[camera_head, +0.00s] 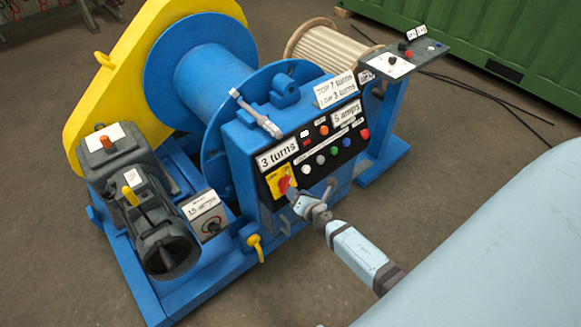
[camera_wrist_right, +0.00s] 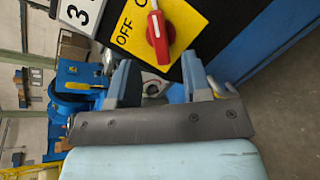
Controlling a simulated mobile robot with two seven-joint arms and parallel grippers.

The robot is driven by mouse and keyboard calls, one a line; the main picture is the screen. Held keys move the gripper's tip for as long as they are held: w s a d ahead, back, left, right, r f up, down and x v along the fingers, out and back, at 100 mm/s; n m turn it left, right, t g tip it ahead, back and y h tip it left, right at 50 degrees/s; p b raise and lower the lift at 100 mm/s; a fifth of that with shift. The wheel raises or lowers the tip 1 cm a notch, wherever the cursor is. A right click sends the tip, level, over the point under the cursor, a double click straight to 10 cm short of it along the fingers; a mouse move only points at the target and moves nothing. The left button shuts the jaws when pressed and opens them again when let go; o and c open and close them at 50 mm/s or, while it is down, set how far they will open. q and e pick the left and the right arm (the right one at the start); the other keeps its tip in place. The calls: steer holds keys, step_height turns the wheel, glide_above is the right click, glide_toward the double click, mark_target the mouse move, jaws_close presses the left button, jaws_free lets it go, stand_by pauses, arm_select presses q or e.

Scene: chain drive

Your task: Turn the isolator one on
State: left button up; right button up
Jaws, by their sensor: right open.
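A red rotary isolator handle (camera_head: 285,184) sits on a yellow plate (camera_head: 272,180) at the lower left of the black control panel. In the right wrist view the handle (camera_wrist_right: 157,38) has a white mark at its upper end, and the yellow plate (camera_wrist_right: 185,20) carries OFF lettering left of it. A second label is cut off at the top edge. My right gripper (camera_head: 294,194) is close in front of the handle. In the wrist view its two fingers (camera_wrist_right: 158,64) are apart, with the handle ahead of the gap. Whether they touch it is unclear. My left gripper is out of view.
The panel (camera_head: 330,153) holds several coloured buttons and lamps on a blue winch frame (camera_head: 236,140). A grey box with a dark knob (camera_head: 210,225) stands left of the panel. A pedestal control box (camera_head: 400,62) stands behind right.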

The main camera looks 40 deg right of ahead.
steer(key=v, duration=0.7)
steer(key=shift+s, duration=0.15)
steer(key=shift+a+r, duration=0.15)
